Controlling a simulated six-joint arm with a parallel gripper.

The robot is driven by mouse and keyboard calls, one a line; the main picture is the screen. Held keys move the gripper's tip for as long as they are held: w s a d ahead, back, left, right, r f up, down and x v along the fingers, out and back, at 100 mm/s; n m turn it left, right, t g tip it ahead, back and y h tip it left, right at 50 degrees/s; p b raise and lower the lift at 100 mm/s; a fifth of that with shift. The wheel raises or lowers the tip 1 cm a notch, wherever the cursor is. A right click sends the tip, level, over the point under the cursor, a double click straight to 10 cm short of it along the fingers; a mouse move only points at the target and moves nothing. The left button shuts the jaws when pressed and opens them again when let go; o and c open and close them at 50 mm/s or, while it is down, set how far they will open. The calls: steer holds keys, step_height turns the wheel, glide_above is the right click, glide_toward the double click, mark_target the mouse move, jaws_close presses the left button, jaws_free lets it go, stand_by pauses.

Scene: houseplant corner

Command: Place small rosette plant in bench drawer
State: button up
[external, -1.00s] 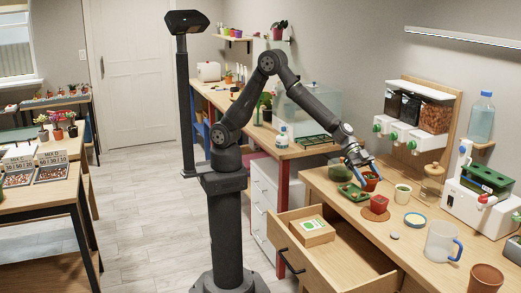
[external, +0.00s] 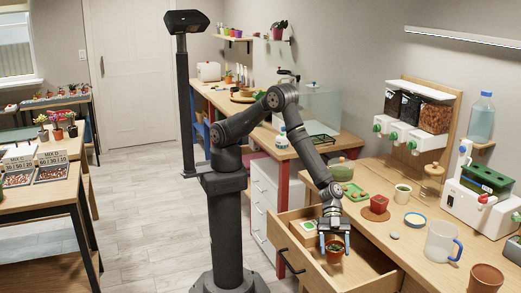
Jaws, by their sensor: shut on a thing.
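The small rosette plant, in a terracotta pot (external: 334,254), is between the fingers of my gripper (external: 334,246). My gripper is shut on it and points down over the open bench drawer (external: 371,266). The pot appears upright, at or just above the drawer's inside; I cannot tell whether it touches the drawer floor. The drawer is pulled out from the bench, with a dark handle at its front.
The drawer's right part is clear.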

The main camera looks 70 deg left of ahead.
mark_target(332, 242)
steer(key=shift+f, duration=3.1)
steer(key=shift+f, duration=0.1)
steer(key=o, duration=1)
steer(key=shift+w+a+r, duration=0.15)
steer(key=shift+a+r, duration=0.05)
steer(key=shift+r, duration=0.05)
steer(key=v, duration=0.7)
steer(key=shift+d, duration=0.1)
